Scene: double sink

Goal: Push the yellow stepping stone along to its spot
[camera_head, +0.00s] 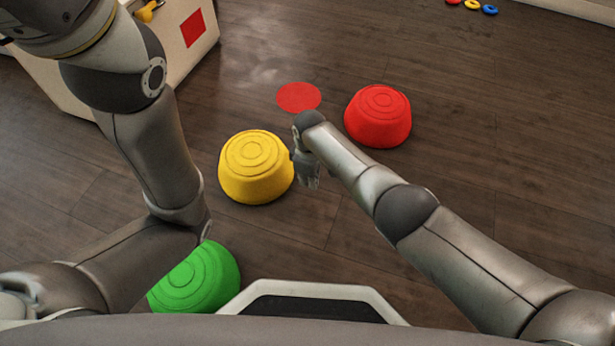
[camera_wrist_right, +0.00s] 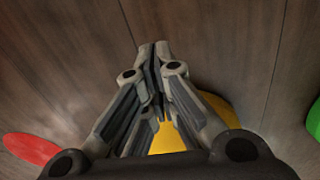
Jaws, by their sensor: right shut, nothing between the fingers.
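The yellow stepping stone (camera_head: 255,165) stands upright on the wooden floor near the middle of the head view. My right gripper (camera_head: 311,184) points down close beside its right side. It is shut and empty; whether it touches the stone I cannot tell. In the right wrist view the shut fingers (camera_wrist_right: 154,50) stand over the floor, with part of the yellow stone (camera_wrist_right: 222,108) behind them. A flat red disc (camera_head: 299,97) lies on the floor behind and to the right of the yellow stone. My left gripper is not in view.
A red stepping stone (camera_head: 378,116) stands right of the red disc. A green stepping stone (camera_head: 203,276) is at the lower left, partly behind my left arm. A pale box (camera_head: 178,60) with a red square stands at the upper left. Small coloured rings (camera_head: 472,5) lie at the far right.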

